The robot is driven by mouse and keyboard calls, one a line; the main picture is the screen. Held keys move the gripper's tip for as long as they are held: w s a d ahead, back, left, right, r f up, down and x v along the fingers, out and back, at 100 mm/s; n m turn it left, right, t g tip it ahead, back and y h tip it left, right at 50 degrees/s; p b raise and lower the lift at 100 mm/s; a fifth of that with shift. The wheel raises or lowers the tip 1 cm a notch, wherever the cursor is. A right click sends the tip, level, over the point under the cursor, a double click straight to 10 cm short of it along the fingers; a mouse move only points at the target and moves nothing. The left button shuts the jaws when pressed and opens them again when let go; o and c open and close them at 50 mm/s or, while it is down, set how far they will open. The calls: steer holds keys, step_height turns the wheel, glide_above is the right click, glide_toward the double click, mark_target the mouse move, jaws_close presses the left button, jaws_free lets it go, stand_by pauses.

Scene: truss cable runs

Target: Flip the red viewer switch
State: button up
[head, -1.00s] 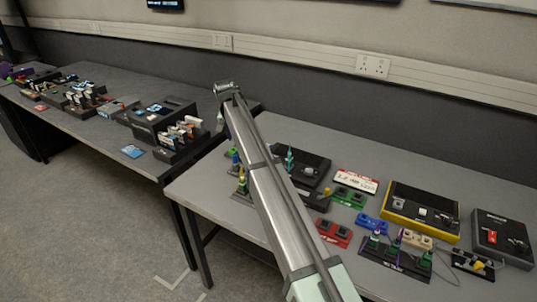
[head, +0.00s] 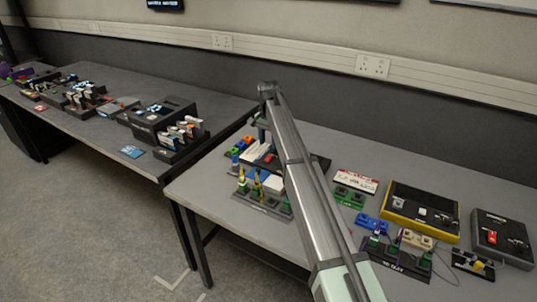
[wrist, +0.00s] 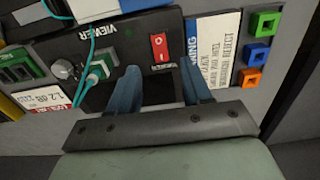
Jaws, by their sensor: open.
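The black box labelled VIEWER (wrist: 140,38) fills the upper middle of the wrist view. Its red rocker switch (wrist: 159,47), marked O and I, sits just beyond my gripper (wrist: 160,72), roughly between the two blue fingertips. The fingers are apart with nothing between them, and I cannot tell whether either touches the box. In the head view my arm hides most of the viewer box, and a small red patch (head: 269,158) shows near my gripper (head: 262,138), which points down over it.
A teal cable and plug (wrist: 98,70) are on the viewer box beside the switch. A white warning card (wrist: 214,45) and coloured blocks (wrist: 257,52) lie to its right. In the head view, a yellow-edged box (head: 420,212) and a grey box with another red switch (head: 491,237) stand at right.

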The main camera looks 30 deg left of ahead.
mark_target(269, 158)
step_height(269, 158, down, 7)
steer(key=shift+r, duration=0.2)
steer(key=shift+c, duration=0.5)
jaws_close()
